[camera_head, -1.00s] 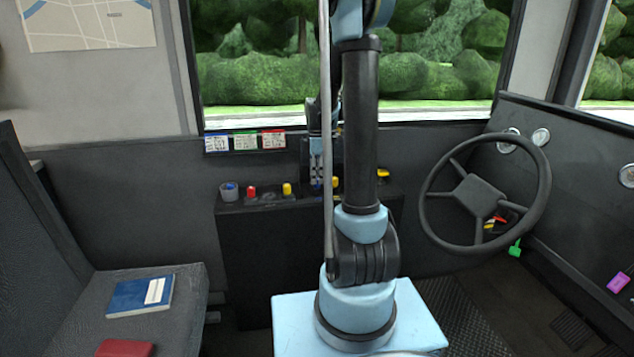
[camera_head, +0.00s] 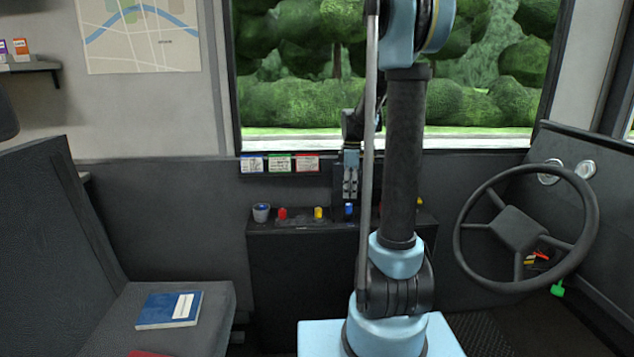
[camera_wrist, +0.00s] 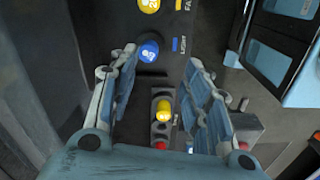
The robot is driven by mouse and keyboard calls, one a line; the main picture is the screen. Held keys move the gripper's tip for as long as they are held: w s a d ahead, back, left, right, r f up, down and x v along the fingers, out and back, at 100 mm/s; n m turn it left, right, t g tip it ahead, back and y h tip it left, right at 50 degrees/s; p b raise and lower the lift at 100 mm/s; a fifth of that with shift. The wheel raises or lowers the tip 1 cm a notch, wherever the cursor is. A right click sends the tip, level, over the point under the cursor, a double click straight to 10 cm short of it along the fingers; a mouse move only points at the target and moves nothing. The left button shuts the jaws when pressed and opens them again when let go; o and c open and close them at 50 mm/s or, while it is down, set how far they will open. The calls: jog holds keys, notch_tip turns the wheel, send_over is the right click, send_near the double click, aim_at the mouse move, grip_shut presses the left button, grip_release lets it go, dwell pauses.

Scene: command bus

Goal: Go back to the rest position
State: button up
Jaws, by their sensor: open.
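My gripper (camera_head: 350,190) hangs in front of the dark wall below the windscreen, just above the console top. It also shows in the wrist view (camera_wrist: 158,85), with its two light blue fingers spread apart and nothing between the tips. A blue knob (camera_wrist: 148,50) beside a LIGHT label lies beyond the left finger in the wrist view. It shows just under the gripper in the head view (camera_head: 349,209). A yellow-topped lever (camera_wrist: 162,110) stands lower down between the fingers in the picture, and I see no contact. Part of the console is hidden behind my arm.
Cards (camera_head: 280,164) hang left of the gripper. A steering wheel (camera_head: 520,230) stands right; a seat (camera_head: 215,300) with a blue book (camera_head: 169,310) is left.

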jog(key=s+r+m+t, duration=0.1)
jog(key=s+m, duration=0.3)
jog(key=s, duration=0.5)
jog(key=s+r+m, duration=0.2)
jog(key=s+m, duration=0.1)
jog(key=s, duration=0.6)
jog(key=s+f+m, duration=0.4)
jog(key=s, duration=0.3)
jog(key=s+f+m+t, duration=0.1)
jog(key=s+f+m, duration=0.3)
jog(key=s, duration=0.4)
jog(key=shift+m, duration=0.3)
jog(key=shift+w+f, duration=0.2)
jog(key=shift+w, duration=0.2)
